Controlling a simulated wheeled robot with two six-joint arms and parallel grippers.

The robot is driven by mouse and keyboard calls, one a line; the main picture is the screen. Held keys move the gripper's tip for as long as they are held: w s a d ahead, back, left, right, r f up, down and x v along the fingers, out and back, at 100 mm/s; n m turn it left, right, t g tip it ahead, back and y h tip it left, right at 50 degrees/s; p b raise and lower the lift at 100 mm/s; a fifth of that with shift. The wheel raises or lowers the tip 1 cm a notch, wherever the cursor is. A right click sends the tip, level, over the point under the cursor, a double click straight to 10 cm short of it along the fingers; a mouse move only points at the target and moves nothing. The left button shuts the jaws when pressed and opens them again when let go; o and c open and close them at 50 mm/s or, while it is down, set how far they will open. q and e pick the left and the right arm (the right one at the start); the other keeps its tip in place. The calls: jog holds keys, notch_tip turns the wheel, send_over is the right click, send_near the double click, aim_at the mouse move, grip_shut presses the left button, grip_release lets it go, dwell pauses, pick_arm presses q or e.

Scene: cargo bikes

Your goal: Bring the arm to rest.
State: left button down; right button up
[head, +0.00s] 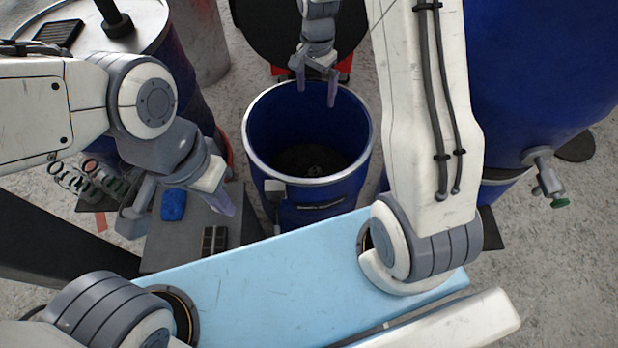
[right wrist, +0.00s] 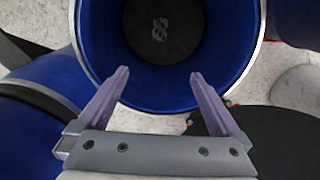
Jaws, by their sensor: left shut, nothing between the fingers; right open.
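My right gripper (head: 316,84) hangs at the back rim of an open blue barrel (head: 330,200), with its fingers pointing down. It is open and empty. The right wrist view shows the two spread fingers (right wrist: 161,77) in front of the barrel's rim (right wrist: 85,55), with the dark barrel floor beyond. My left gripper (head: 224,204) is shut with nothing in it, to the left of the barrel, above a grey surface (head: 180,245). Its fingers point down and to the right.
A blue sponge-like block (head: 173,204) and a small dark slatted item (head: 214,242) lie on the grey surface. A large blue drum with a tap (head: 545,175) stands at right. A white-topped drum (head: 140,20) stands at back left. Floor shows between them.

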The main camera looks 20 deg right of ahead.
jog(key=shift+r, duration=0.35)
jog(key=s+a+r+n, duration=0.9)
jog(key=s+a, duration=0.5)
jog(key=s+a+r+n+y, duration=0.1)
jog(key=s+a+r+n, duration=0.15)
jog(key=s+n, duration=0.95)
jog(key=s+r+m+p, duration=0.2)
jog(key=s+r+p, duration=0.1)
jog(key=r+p, duration=1.1)
jog(key=shift+d+m, duration=0.3)
jog(key=shift+d, duration=0.1)
jog(key=shift+s, duration=0.1)
